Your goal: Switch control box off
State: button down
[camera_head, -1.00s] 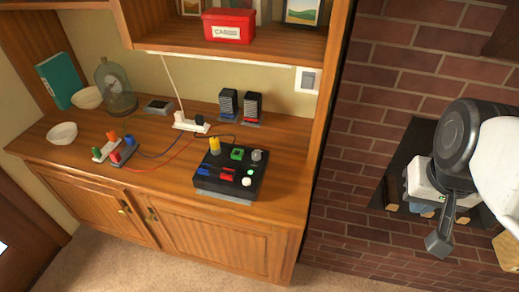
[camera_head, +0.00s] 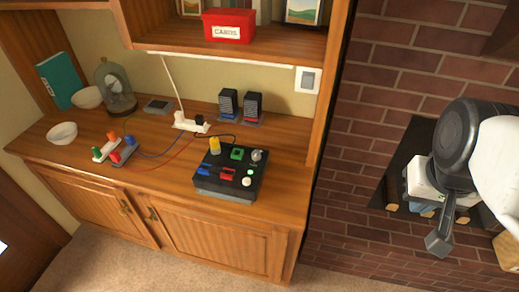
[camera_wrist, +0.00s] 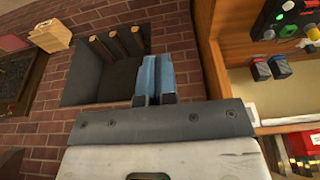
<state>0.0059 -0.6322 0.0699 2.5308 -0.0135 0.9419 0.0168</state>
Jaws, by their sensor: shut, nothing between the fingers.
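The control box (camera_head: 210,183) is a black box on the wooden counter in the head view. On its top are a yellow knob (camera_head: 214,145), a green part (camera_head: 237,153), a grey knob (camera_head: 257,156), blue and red switches and a pale lit button (camera_head: 246,182). In the wrist view part of the box (camera_wrist: 273,16) shows at the top right corner. My gripper (camera_wrist: 155,98) is shut and empty, its blue-grey fingers side by side. In the head view the gripper (camera_head: 440,242) is at the right before the brick wall, well apart from the box.
On the counter are a power strip (camera_head: 190,124), two dark finned blocks (camera_head: 228,102), a glass dome (camera_head: 117,88), bowls (camera_head: 62,133) and cables. A red CARDS box (camera_head: 229,25) is on the shelf above. A wooden side panel (camera_head: 330,90) stands between counter and brick wall.

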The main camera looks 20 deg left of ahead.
jog(key=shift+w, duration=0.15)
jog(key=w+a+f+n+h, duration=0.35)
jog(key=w+a+n, duration=0.35)
jog(key=w, duration=0.3)
jog(key=n+t, duration=0.6)
jog(key=n, duration=0.9)
send_over(247, 181)
notch_tip(247, 181, down, 15)
jog(key=shift+f, duration=4.25)
jog(key=shift+f, duration=0.65)
